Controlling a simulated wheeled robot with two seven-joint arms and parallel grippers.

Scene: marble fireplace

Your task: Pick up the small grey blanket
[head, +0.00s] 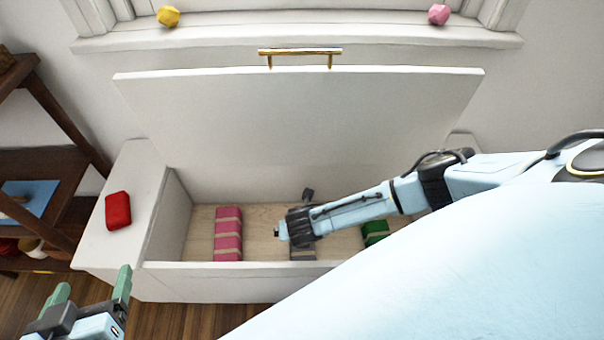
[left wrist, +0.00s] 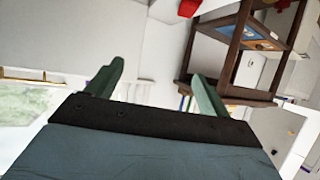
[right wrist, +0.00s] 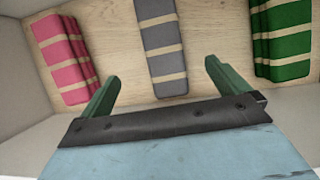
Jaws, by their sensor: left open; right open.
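The small grey blanket (right wrist: 160,40) is folded, with beige bands, and lies on the wooden floor of the open white chest (head: 205,269). In the head view only part of the blanket (head: 303,256) shows below my right gripper (head: 296,232), whose fingers are largely hidden. In the right wrist view my right gripper (right wrist: 162,72) is open, one finger to each side of the blanket's near end, apparently above it and not closed on it. My left gripper (head: 94,278) is open and empty, left of the chest's front; its fingers also show in the left wrist view (left wrist: 157,72).
A pink banded bundle (head: 228,235) lies left in the chest and a green one (head: 375,232) right. The raised lid (head: 300,110) stands behind. A red object (head: 118,210) sits on the chest's left top. A dark wooden shelf (head: 62,115) stands at left.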

